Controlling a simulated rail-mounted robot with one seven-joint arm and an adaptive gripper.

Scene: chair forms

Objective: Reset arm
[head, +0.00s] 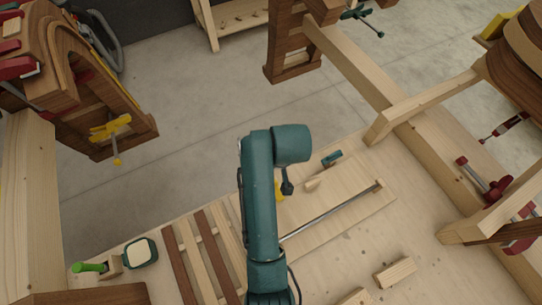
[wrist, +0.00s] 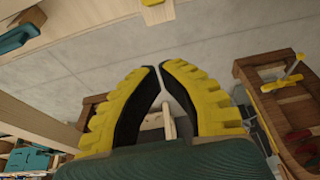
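My arm (head: 262,200), teal, rises over the workbench in the head view, bent at the top. My gripper shows there only as a bit of yellow (head: 279,190) beside the arm; the rest is hidden. In the wrist view my gripper (wrist: 158,69) has two yellow ribbed fingers with black inner faces. Their tips come together, with only a thin gap at most. A pale wooden strip shows in the wedge behind the tips and looks like background. I see nothing clearly held.
The wooden workbench (head: 345,262) carries a metal-bar clamp (head: 332,211), a small wood block (head: 395,272), slats (head: 198,250) and a green-handled tool (head: 90,267). Clamped chair forms stand left (head: 75,75) and right (head: 510,60). Grey floor (head: 190,110) lies open between them.

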